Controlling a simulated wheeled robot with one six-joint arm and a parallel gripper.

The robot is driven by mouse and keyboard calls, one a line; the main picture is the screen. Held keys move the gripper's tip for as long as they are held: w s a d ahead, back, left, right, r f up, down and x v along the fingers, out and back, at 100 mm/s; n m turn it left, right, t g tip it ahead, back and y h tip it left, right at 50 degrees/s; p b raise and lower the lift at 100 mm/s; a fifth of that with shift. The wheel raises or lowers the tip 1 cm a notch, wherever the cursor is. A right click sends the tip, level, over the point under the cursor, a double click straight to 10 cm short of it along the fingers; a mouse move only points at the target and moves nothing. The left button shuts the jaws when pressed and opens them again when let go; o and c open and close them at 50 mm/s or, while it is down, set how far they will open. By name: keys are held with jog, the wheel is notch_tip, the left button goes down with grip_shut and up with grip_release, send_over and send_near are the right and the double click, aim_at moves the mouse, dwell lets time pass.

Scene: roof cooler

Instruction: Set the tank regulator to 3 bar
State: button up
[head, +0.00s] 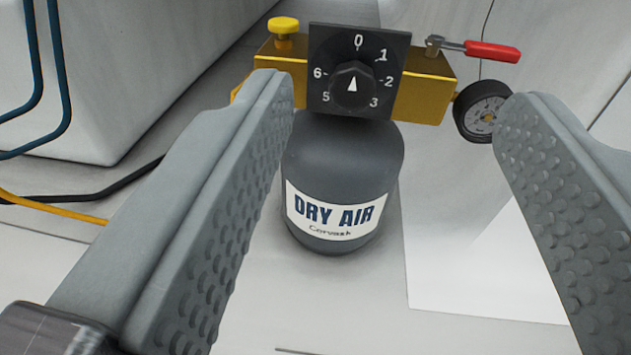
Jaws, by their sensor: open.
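The tank regulator is a brass block (421,98) on top of a dark grey tank (343,160) labelled DRY AIR. A black square dial plate (325,42) on its front bears the numbers 0, 1, 2, 3, 5 and 6. A round black knob (352,86) sits at its middle, and its white pointer points up toward 0. My gripper (400,100) is open and empty. Its two ridged grey fingers stand wide apart in the foreground, left and right of the tank, and the knob shows between them. The left finger hides part of the brass block's left end.
A yellow knob (284,27) stands on the block's left top. A red-handled lever (491,51) and a round gauge (482,111) are at its right. Blue pipes (58,70) and a black and a yellow hose (50,209) lie at the left. Pale floor surrounds the tank.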

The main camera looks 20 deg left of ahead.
send_near(352, 93)
jog(key=x, duration=0.9)
dwell(0.6)
jog(key=c, duration=0.9)
jog(key=shift+m, duration=0.3)
jog(key=shift+c, duration=0.2)
